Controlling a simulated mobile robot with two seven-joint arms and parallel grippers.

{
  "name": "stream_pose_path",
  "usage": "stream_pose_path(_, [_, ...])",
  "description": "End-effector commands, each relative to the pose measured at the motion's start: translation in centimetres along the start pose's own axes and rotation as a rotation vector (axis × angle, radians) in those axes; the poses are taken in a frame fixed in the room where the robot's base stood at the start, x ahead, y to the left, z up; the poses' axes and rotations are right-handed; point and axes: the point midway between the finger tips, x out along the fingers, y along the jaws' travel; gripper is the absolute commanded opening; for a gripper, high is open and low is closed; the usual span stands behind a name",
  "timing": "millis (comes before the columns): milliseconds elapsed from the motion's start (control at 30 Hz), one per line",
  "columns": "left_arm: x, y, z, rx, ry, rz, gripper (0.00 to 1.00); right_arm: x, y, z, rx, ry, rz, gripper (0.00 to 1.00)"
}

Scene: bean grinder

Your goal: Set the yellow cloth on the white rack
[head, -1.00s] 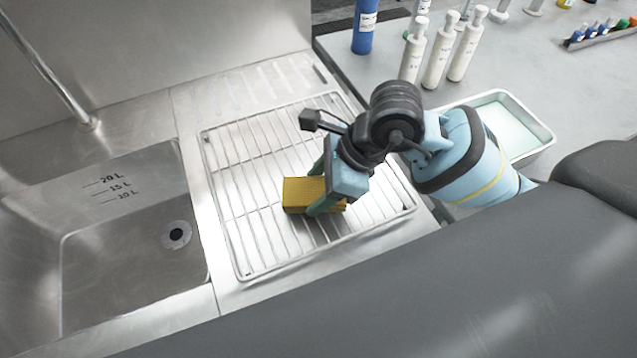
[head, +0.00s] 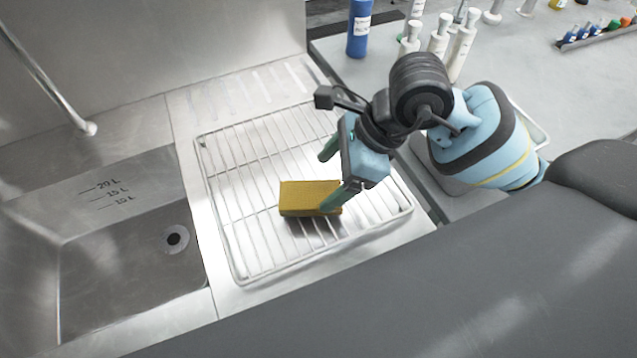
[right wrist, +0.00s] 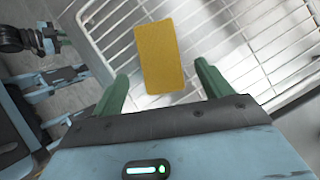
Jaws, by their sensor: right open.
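The yellow cloth (head: 308,197), a folded block shape, lies on the white wire rack (head: 237,240) near its middle. My right gripper (head: 329,178) is open, just right of the cloth, with one green fingertip close to the cloth's right end. In the right wrist view the cloth (right wrist: 159,58) lies on the rack (right wrist: 262,48) ahead of the two spread green fingers (right wrist: 160,85), with nothing held between them. My left gripper does not show in the head view.
A steel sink basin (head: 130,265) with a drain lies left of the rack. A blue bottle (head: 359,28) and several white bottles (head: 440,38) stand on the grey counter behind. A tray (head: 530,122) is partly hidden behind my right arm.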

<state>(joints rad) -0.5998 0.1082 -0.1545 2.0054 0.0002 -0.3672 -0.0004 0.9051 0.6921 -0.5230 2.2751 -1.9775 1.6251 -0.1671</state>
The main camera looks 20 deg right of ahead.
Motion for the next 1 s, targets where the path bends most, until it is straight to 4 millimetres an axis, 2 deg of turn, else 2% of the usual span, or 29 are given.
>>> stream_pose_path(33, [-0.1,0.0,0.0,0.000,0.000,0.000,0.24,-1.3,-0.1,0.1,-0.003,0.000,-0.006,0.78])
stream_pose_path(200, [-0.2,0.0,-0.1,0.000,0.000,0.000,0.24,-4.3,0.0,0.1,-0.003,0.000,-0.004,0.78])
stream_pose_path(400, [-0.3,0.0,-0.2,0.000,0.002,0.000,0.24,-6.3,0.0,0.0,0.000,0.001,-0.001,0.78])
stream_pose_path(1000, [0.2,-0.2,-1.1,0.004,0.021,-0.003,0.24,-6.6,0.2,0.1,0.003,-0.008,0.012,0.78])
